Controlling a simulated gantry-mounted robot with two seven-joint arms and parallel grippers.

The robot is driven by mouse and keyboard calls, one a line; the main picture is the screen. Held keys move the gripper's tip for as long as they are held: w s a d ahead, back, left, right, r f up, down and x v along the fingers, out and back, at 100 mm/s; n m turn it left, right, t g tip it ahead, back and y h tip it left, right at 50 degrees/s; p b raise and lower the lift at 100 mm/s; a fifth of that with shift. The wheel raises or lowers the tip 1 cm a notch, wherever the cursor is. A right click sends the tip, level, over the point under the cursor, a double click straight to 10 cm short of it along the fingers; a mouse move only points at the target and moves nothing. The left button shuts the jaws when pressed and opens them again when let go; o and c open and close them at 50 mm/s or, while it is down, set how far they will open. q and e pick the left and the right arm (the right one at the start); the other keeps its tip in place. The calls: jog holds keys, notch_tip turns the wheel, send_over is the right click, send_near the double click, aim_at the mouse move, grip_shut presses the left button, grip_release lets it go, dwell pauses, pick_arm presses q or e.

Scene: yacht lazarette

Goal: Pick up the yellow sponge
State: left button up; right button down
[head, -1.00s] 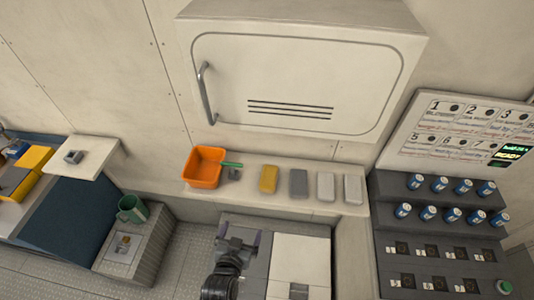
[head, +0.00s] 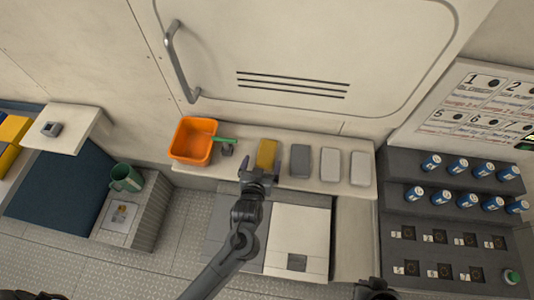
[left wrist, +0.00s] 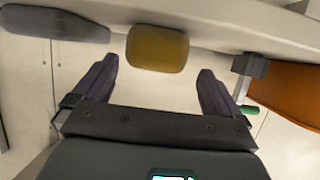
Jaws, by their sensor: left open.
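The yellow sponge (head: 267,152) lies on the pale ledge, first in a row of blocks, right of the orange bin. It also shows in the left wrist view (left wrist: 157,48), ahead of the fingers and centred between them. My left gripper (head: 260,171) is open and empty at the near side of the sponge; its two dark fingers (left wrist: 158,70) are spread wider than the sponge. I see no finger closed on it, and cannot tell whether they touch it.
A grey block (head: 300,163) lies close right of the sponge, then two paler blocks (head: 330,165). The orange bin (head: 193,141), a green-handled tool (head: 226,141) and a small grey piece are to its left. The cabinet door (head: 290,50) rises behind the ledge (head: 230,180).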

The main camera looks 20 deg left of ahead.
aim_at(266, 158)
pick_arm(q)
jog(key=x, duration=0.3)
jog(key=p+x, duration=0.1)
jog(key=shift+w+d, duration=0.3)
jog(key=shift+w, duration=0.2)
jog(key=shift+w+a+f, duration=0.1)
jog(key=shift+w+f, duration=0.1)
jog(key=shift+w, duration=0.2)
jog(key=shift+c, duration=0.5)
jog(key=c, duration=0.9)
jog(key=shift+r, duration=0.1)
jog(key=shift+c, duration=0.2)
